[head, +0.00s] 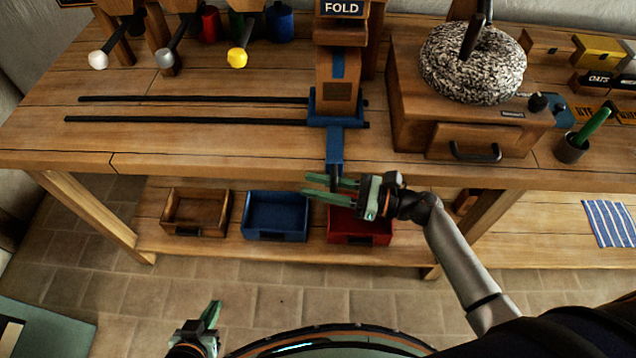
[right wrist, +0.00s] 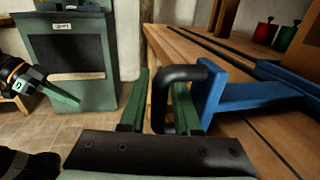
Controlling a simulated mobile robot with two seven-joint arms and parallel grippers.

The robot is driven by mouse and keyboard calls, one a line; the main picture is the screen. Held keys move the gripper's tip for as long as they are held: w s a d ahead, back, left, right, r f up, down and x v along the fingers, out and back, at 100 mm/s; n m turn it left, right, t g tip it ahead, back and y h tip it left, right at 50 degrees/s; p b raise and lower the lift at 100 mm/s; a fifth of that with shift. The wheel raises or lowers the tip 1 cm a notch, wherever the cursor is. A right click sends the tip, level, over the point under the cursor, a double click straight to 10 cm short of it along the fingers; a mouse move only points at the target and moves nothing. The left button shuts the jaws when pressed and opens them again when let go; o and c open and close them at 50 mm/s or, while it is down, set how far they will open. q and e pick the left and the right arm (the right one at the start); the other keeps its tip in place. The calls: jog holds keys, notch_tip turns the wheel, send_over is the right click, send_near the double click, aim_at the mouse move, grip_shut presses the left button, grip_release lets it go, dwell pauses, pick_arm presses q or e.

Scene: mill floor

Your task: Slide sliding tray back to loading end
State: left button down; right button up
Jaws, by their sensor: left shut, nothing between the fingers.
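The blue sliding tray (head: 318,106) sits at the right end of two dark rails (head: 190,110), under the wooden press marked FOLD (head: 342,9). A blue arm (head: 335,146) runs from it past the table's front edge to a black handle (right wrist: 186,74). My right gripper (head: 331,189) is at this handle in front of the table edge. In the right wrist view its green fingers stand apart, with the handle's upright part between them; I cannot tell whether they touch it. My left gripper (head: 212,315) is shut and empty, low over the floor, far from the tray.
The rails left of the tray are clear. Levers with white (head: 98,60), grey and yellow knobs stand behind them. A wooden mill box with a speckled stone (head: 472,62) stands to the right. Brown, blue and red bins (head: 361,228) sit on the lower shelf.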

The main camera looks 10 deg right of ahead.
jog(key=shift+c, duration=0.3)
grip_shut()
dwell(1.0)
